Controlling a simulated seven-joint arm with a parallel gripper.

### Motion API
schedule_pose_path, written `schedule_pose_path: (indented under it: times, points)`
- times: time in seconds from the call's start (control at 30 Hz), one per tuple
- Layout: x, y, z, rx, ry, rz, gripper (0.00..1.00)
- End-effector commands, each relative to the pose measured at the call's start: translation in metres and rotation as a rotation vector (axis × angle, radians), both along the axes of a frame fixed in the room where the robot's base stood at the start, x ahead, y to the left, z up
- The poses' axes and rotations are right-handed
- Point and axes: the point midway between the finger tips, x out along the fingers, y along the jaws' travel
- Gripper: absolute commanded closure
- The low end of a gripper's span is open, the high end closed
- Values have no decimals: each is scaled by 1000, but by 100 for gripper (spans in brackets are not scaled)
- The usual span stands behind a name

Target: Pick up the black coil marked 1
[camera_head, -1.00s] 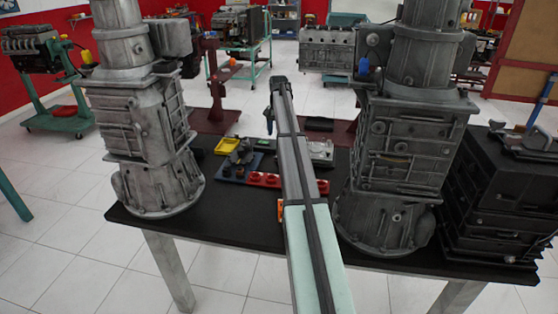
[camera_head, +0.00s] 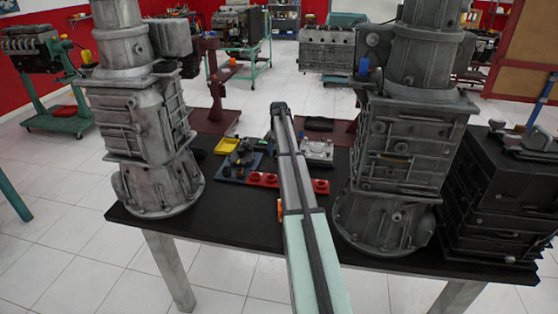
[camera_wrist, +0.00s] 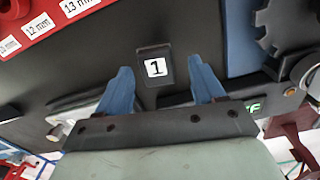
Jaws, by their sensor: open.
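The black coil marked 1 (camera_wrist: 155,66) shows in the wrist view as a small dark block with a white label bearing a black "1". It lies on the dark surface, its label facing the camera. My gripper (camera_wrist: 159,63) is open, with one blue finger on each side of the coil and a visible gap on both sides. Nothing is held. How far the fingertips are above the surface is hard to tell. In the head view, my arm hides the gripper and I cannot make out the coil.
In the wrist view, a red holder (camera_wrist: 37,24) with size labels is at upper left and a dark gear (camera_wrist: 290,38) at upper right. In the head view, a yellow tray (camera_head: 227,145) and a blue tray (camera_head: 228,179) lie left of my arm. Tall grey engines (camera_head: 140,120) stand on both sides.

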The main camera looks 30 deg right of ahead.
Motion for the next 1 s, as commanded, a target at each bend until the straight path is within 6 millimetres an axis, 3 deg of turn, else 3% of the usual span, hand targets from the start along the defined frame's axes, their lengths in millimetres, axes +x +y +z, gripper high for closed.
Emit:
schedule_pose_path:
  times: [0.23, 0.5, 1.0]
  points:
    - [-5, 3, -31, 1, 1, 0, 32]
    - [-5, 3, -34, 0, 0, 0, 32]
    - [-5, 3, -34, 0, 0, 0, 80]
